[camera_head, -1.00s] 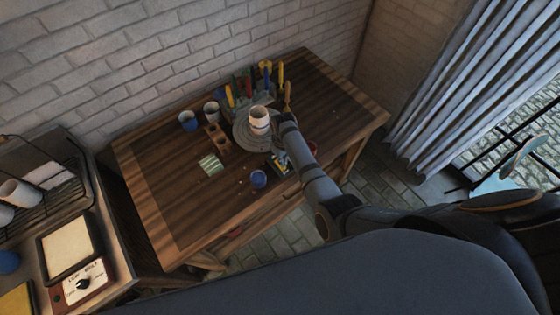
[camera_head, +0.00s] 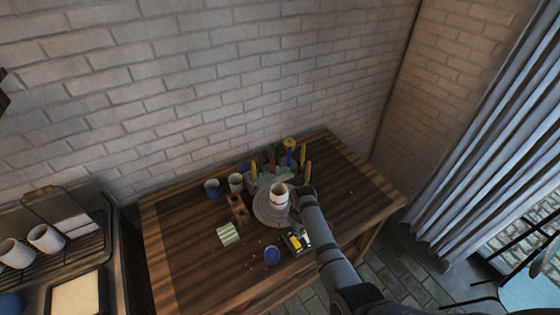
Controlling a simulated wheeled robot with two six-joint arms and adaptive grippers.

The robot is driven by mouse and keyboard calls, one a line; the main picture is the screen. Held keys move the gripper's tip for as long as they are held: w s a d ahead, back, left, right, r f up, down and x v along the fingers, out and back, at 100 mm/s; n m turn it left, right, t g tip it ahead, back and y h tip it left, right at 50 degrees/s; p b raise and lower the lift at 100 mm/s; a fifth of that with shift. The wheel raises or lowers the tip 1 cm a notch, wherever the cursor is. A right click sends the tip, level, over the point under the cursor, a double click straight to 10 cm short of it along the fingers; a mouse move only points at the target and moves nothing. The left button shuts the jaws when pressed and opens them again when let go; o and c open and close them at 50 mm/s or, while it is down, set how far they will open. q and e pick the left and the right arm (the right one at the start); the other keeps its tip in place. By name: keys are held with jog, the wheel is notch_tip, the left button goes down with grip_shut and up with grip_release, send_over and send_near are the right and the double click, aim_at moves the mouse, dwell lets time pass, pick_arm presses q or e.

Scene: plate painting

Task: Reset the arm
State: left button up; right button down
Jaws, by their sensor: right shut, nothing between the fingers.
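My right arm reaches in from the lower right over the wooden table (camera_head: 185,255). My right gripper (camera_head: 297,196) is beside the white cup (camera_head: 279,194), at its right side. The gripper is shut with nothing in it; whether it touches the cup I cannot tell. The cup stands upright on a round grey turntable (camera_head: 262,212) and has a faint coloured band. My left gripper is out of view.
Coloured brushes or tools (camera_head: 271,164) stand behind the turntable. The table's right end is mostly clear.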

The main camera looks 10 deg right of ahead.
jog(key=shift+s+d, duration=0.2)
jog(key=shift+d, duration=0.05)
jog(key=s+d+r+m+t, duration=0.1)
jog(key=s+d+r, duration=0.2)
jog(key=s+r, duration=0.25)
jog(key=s+d+r+m+t+h, duration=0.1)
jog(key=s+d+r, duration=0.2)
jog(key=s+r, duration=0.3)
jog(key=s+d+r+m+t, duration=0.1)
jog(key=s+d+r+t, duration=0.2)
jog(key=s, duration=0.4)
notch_tip(320, 180, down, 30)
jog(key=s+d+g+b, duration=0.2)
jog(key=g+b, duration=0.1)
jog(key=b, duration=0.4)
jog(key=s+f+b, duration=0.3)
jog(key=s+f, duration=0.6)
jog(key=f, duration=0.3)
jog(key=s+d+f+b, duration=0.1)
jog(key=s+f+b, duration=0.2)
jog(key=s+f, duration=0.7)
notch_tip(320, 180, down, 3)
jog(key=shift+s+d+r+m+g, duration=0.1)
jog(key=shift+s+d+m+g, duration=0.2)
jog(key=shift+g, duration=0.1)
